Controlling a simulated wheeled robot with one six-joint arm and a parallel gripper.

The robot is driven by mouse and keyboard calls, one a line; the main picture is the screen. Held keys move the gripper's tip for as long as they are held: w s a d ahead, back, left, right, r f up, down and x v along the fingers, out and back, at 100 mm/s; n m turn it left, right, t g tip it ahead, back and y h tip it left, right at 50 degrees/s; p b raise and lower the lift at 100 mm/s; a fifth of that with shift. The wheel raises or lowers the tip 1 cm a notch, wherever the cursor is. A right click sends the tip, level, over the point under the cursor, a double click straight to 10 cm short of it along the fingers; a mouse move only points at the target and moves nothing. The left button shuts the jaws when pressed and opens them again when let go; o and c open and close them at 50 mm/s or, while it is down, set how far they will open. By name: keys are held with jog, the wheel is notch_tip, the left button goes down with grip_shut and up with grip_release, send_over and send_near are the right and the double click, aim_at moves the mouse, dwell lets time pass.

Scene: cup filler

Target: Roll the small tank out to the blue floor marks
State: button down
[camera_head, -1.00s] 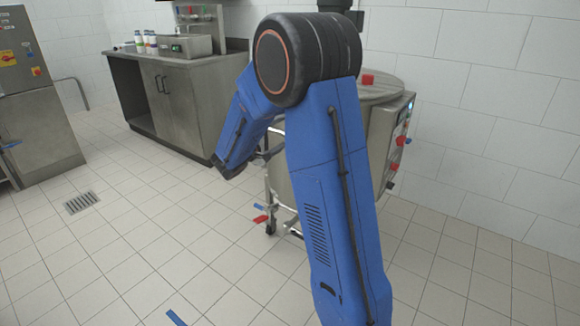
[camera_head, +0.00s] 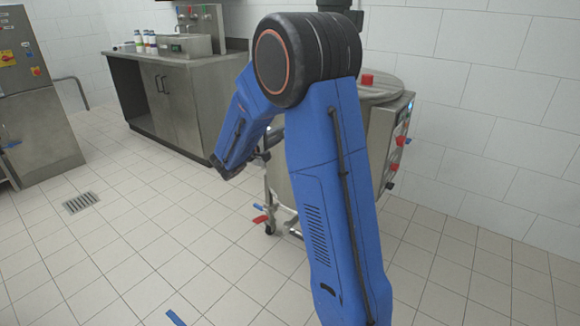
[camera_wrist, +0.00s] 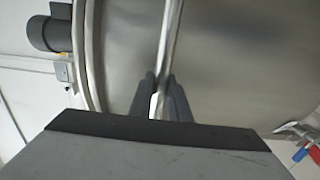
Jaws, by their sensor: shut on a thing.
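The small tank (camera_head: 384,150) is a round steel vessel on casters. It stands right of centre in the head view, partly hidden behind my arm. In the wrist view its steel wall (camera_wrist: 230,60) fills the upper right. My gripper (camera_wrist: 160,100) is shut on the tank's bright upright bar (camera_wrist: 171,45), with dark fingers on both sides. In the head view my gripper is small and mostly hidden beside the tank. A blue floor mark (camera_head: 175,318) lies at the bottom edge, left of my arm.
A steel sink cabinet (camera_head: 165,90) with bottles on top stands at the back. A steel machine (camera_head: 40,125) stands at the left, near a floor drain (camera_head: 80,203). A red lever (camera_head: 260,219) sticks out low on the tank. The tiled floor left of the tank is clear.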

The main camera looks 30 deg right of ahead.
jog(key=v, duration=3)
dwell(1.2)
jog(key=shift+w, duration=0.1)
